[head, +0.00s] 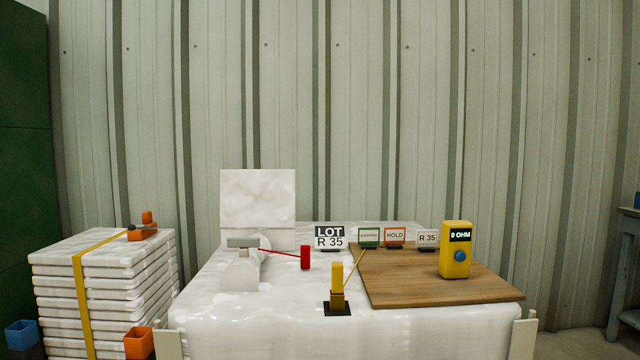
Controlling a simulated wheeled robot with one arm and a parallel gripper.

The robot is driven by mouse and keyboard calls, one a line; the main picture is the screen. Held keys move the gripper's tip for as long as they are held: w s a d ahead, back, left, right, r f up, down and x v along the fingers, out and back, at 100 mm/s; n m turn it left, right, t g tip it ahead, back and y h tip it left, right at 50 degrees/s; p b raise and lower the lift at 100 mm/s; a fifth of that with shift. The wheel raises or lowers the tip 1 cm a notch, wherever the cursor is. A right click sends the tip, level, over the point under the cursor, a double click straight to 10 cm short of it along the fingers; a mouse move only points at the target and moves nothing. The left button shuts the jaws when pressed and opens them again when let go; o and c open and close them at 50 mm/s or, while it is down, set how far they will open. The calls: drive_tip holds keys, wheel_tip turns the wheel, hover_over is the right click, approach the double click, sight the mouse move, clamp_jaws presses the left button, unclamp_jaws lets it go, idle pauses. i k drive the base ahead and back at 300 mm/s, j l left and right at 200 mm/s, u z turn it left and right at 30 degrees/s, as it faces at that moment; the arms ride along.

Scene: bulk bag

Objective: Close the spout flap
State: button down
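The spout flap (258,200) looks like a square white panel standing upright at the back left of the white bulk bag's top (200,300). In front of it is a short white spout (242,272), with a small grey block (242,242) at its upper end. A thin red line runs from near that block to a red piece (305,257) standing on the bag. My gripper is not in view.
A wooden board (420,285) on the right bears a yellow meter reading "0 OHM" (455,262) and small signs (394,236). A yellow clamp (337,285) stands at the front middle and a LOT sign (329,236) behind it. Stacked white bags (100,275) stand left.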

sight(251, 198)
drive_tip(key=i+j+z, duration=0.2)
drive_tip(key=j+z, duration=0.3)
drive_tip(key=j, duration=0.3)
drive_tip(key=j+z, duration=0.5)
drive_tip(key=j, duration=0.3)
